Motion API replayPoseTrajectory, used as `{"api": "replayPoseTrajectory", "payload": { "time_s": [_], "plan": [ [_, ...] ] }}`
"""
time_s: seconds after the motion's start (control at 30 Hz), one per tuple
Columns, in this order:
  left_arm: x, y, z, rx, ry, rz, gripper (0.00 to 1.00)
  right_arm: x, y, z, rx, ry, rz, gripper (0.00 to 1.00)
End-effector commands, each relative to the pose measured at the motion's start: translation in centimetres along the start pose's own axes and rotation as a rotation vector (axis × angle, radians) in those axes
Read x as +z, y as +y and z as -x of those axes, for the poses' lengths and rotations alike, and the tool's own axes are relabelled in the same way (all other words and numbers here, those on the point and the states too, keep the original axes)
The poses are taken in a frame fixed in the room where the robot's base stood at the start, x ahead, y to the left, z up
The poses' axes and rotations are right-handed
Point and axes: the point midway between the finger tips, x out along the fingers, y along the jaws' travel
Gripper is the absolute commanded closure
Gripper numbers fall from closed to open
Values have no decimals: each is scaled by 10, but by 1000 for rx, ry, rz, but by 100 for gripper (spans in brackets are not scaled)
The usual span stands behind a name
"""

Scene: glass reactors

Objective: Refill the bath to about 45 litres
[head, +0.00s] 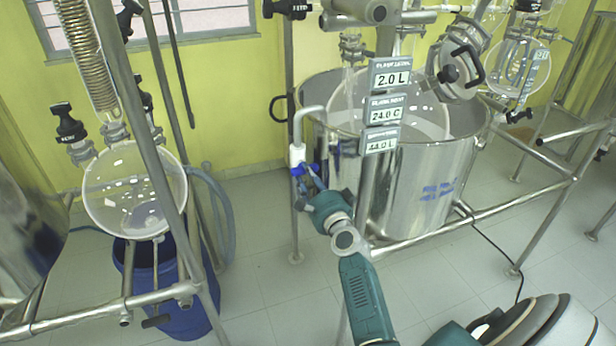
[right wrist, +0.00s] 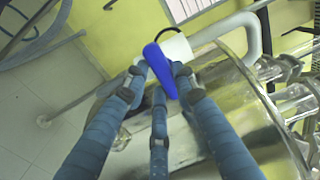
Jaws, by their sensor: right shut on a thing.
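The bath is a large open steel tub (head: 405,195) with a round glass flask (head: 350,105) inside it. Its lowest display (head: 381,141) reads 44.0 L; the displays above read 24.0 C and 2.0 L. A bent fill pipe (head: 312,110) reaches over the rim from a white valve (head: 297,155) with a blue handle (head: 297,170). My right gripper (head: 311,181) is shut on the blue handle. In the right wrist view, the fingers surround the blue handle (right wrist: 160,70), below the white valve body (right wrist: 176,47). Water in the pipe cannot be made out. My left gripper is not in view.
A steel frame (head: 485,220) surrounds the bath, with glassware above it. A second glass flask (head: 130,190) hangs at left above a blue bin (head: 175,300). A hose (head: 218,205) runs beside it. The tiled floor (head: 255,290) between them is clear.

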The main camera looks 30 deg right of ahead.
Motion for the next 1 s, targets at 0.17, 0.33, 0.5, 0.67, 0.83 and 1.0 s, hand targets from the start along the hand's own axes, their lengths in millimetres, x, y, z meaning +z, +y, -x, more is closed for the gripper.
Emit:
{"api": "replayPoseTrajectory", "payload": {
  "time_s": [0.17, 0.33, 0.5, 0.67, 0.83, 1.0],
  "plan": [
    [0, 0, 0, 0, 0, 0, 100, 0, 1, 0, 1, 1, -13, 100],
    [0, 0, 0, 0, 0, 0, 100, 0, 1, 0, 1, 0, -14, 100],
    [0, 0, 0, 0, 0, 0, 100, 0, 1, 0, 1, 0, -14, 58],
    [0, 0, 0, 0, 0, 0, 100, 0, 0, 0, 1, 0, -11, 54],
    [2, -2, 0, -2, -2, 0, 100, 0, 0, 1, 1, 0, -10, 54],
    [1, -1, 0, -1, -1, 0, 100, 0, 2, 18, 2, 0, -10, 54]
  ]
}}
